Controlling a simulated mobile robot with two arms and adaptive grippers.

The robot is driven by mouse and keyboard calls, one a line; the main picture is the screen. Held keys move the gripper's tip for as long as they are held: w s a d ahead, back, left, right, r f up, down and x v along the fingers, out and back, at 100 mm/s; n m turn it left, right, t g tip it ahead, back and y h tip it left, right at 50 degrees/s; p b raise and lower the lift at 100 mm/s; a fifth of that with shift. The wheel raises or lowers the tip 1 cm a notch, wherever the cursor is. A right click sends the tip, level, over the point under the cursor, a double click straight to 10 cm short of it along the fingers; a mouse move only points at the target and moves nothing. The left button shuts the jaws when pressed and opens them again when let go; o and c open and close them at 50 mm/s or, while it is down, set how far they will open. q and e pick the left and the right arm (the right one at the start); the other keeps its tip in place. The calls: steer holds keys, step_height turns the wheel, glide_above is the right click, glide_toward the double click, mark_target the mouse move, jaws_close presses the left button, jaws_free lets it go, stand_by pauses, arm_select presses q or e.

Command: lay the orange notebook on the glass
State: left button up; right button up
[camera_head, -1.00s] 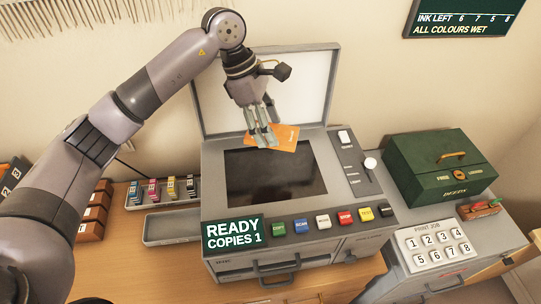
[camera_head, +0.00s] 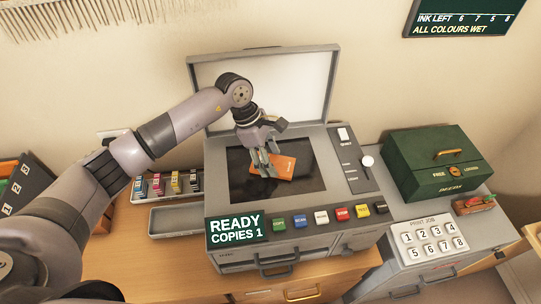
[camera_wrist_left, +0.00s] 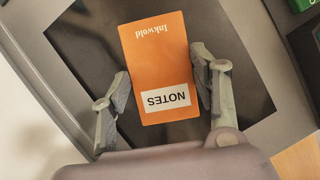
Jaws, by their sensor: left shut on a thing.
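The orange notebook (camera_head: 287,167), marked "NOTES" and "Inkwold", is over the dark glass (camera_head: 245,187) of the copier. My left gripper (camera_head: 264,167) is shut on it, with a finger at each long side; the left wrist view shows the notebook (camera_wrist_left: 160,65) between the fingers of my left gripper (camera_wrist_left: 162,82). The notebook looks flat and close to the glass, but I cannot tell whether it touches. The copier lid (camera_head: 290,85) stands open behind the glass. My right gripper is not in view.
A row of coloured buttons (camera_head: 321,217) and a "READY COPIES 1" display (camera_head: 234,228) line the copier's front. A green box (camera_head: 437,165) stands to the right, above a numbered keypad (camera_head: 432,239). Ink cartridges (camera_head: 176,183) and a grey tray (camera_head: 175,218) lie to the left.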

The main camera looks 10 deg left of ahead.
arm_select(q)
steer(key=shift+f, duration=0.2)
steer(key=o, duration=0.8)
steer(key=shift+r, duration=0.1)
steer(key=o, duration=0.4)
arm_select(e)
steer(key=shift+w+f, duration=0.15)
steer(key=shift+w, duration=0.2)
